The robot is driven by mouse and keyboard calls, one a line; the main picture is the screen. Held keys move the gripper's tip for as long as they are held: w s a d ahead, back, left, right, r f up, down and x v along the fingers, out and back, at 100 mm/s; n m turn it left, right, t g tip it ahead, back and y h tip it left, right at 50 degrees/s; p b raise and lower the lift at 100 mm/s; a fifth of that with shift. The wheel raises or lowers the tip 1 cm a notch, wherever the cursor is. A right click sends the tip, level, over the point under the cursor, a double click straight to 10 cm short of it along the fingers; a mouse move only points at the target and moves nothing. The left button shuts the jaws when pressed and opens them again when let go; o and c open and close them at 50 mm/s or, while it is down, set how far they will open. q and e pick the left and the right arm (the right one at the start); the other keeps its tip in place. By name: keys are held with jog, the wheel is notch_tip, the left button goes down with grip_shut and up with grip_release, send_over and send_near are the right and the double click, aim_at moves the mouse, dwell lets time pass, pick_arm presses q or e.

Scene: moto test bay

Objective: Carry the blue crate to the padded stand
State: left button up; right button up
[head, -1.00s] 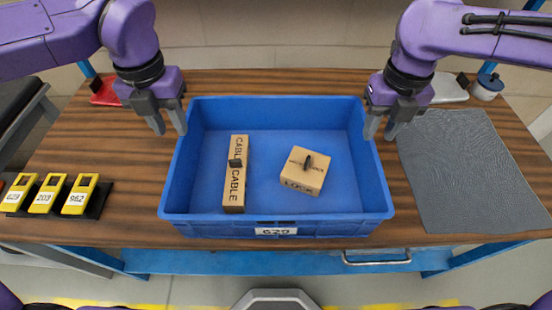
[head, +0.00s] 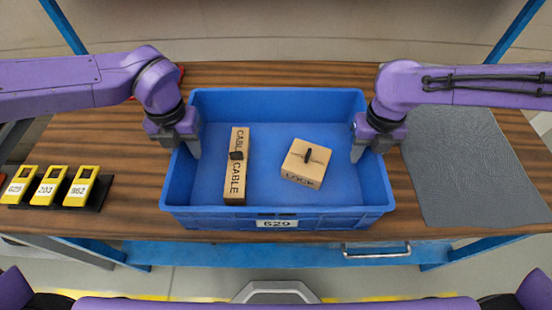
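The blue crate (head: 275,215) stands on the wooden workbench, labelled 629 on its front. It holds a long cardboard box (head: 236,180) marked CABLE at the left and a smaller box (head: 306,164) marked LOCK at the right. My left gripper (head: 184,146) is down at the crate's left wall, with a finger inside the rim. My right gripper (head: 367,147) is likewise at the right wall, with a finger inside. The outer fingers are partly hidden, so whether they grip the walls cannot be told. No padded stand is clearly identifiable.
Yellow handheld devices (head: 48,187) sit in a dark holder at the bench's left. A grey textured mat (head: 470,165) lies on the right. A metal handle (head: 377,250) shows on the bench's blue front. Bare wood (head: 110,145) lies left of the crate.

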pick_arm(q)
grip_shut()
pick_arm(e)
grip_shut()
pick_arm(q)
jog(key=shift+w+r, duration=0.1)
jog(key=shift+r, duration=0.05)
pick_arm(e)
jog(key=shift+w+r, duration=0.1)
dwell(0.9)
